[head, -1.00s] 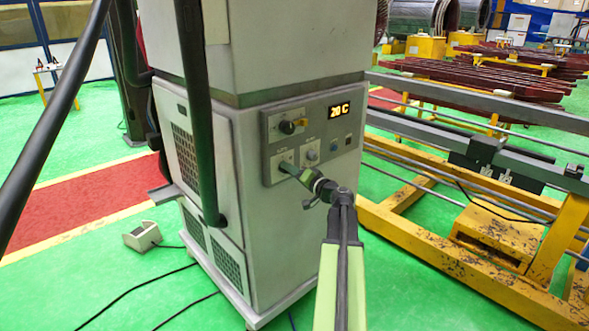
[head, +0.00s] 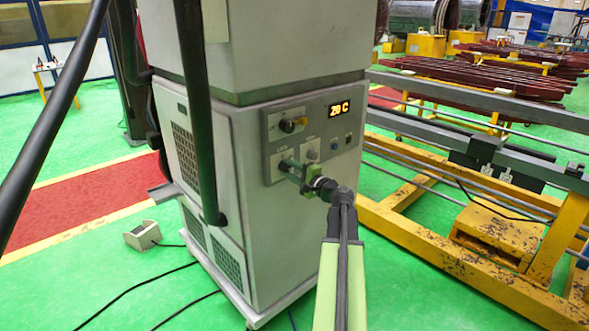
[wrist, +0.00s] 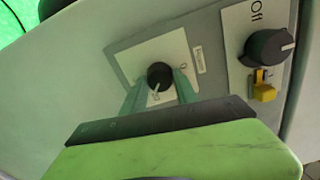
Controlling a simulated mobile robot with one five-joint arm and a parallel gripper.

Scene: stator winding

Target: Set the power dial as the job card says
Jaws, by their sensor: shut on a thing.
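A small black dial (wrist: 159,75) sits on a white plate on the machine's control panel (head: 268,150); the plate's small label is too blurred to read surely. My gripper (wrist: 160,84) has its two green fingers on either side of this dial and is shut on it. In the head view my gripper (head: 289,166) reaches the lower left of the panel, where it hides the dial. The dial's pointer and marks are hard to read. I cannot make out a job card.
A larger black switch (wrist: 269,47) marked Off, with a yellow tab (wrist: 264,86), is beside the dial. The orange display (head: 342,109) reads 20 C. Another knob (head: 312,154) is close to my gripper. A yellow frame (head: 420,235) stands to the right.

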